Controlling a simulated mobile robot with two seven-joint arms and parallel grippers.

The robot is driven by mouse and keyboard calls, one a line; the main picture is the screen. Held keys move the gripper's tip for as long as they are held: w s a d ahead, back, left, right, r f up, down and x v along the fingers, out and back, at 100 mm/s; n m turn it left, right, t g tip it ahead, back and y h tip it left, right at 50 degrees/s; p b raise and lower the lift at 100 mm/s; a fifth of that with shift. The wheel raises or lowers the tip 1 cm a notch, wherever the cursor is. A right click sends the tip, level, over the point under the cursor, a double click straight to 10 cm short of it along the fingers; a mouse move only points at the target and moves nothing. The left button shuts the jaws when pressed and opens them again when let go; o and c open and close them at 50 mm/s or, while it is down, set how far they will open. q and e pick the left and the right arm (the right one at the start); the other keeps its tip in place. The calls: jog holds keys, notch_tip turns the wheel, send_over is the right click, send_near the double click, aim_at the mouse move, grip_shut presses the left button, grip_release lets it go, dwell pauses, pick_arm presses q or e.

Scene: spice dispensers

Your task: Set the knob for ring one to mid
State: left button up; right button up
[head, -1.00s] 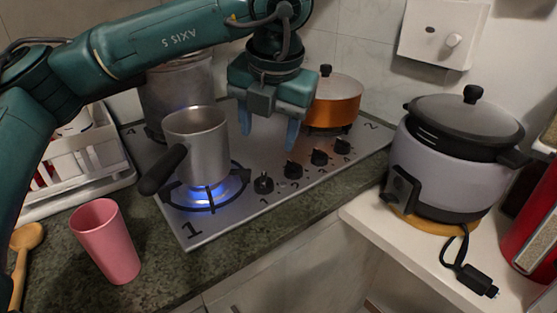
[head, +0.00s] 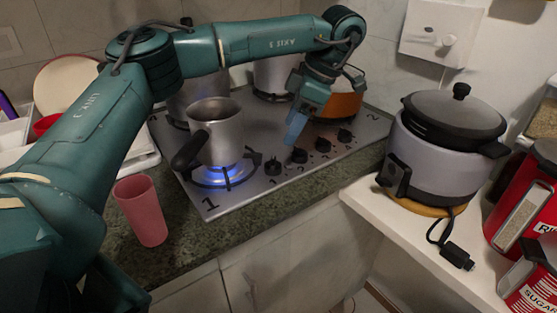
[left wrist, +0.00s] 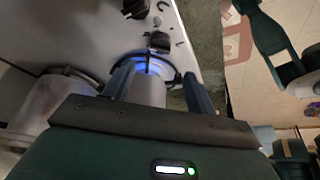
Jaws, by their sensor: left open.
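The hob (head: 245,185) has a row of black knobs along its front edge. The leftmost knob (head: 273,167) has a small number beside it, hard to read; its pointer setting is too small to tell. Ring one (head: 222,177), by the large printed 1, burns blue under a grey saucepan (head: 218,130). My left gripper (head: 297,126) is open, pointing down over the hob, above and behind the knobs and apart from them. In the left wrist view, its fingers (left wrist: 160,88) are spread, with the blue flame and a knob (left wrist: 158,42) beyond them.
The saucepan's black handle (head: 190,150) sticks out toward the front left. An orange pot (head: 340,104) stands behind the gripper. A pink cup (head: 141,211) stands front left. A rice cooker (head: 445,160) is on the right shelf. Space before the knobs is clear.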

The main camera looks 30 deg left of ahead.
aim_at(274, 161)
pick_arm(q)
jog(key=x, duration=0.9)
jog(key=shift+f, duration=0.2)
jog(key=shift+c, duration=0.4)
jog(key=c, duration=0.9)
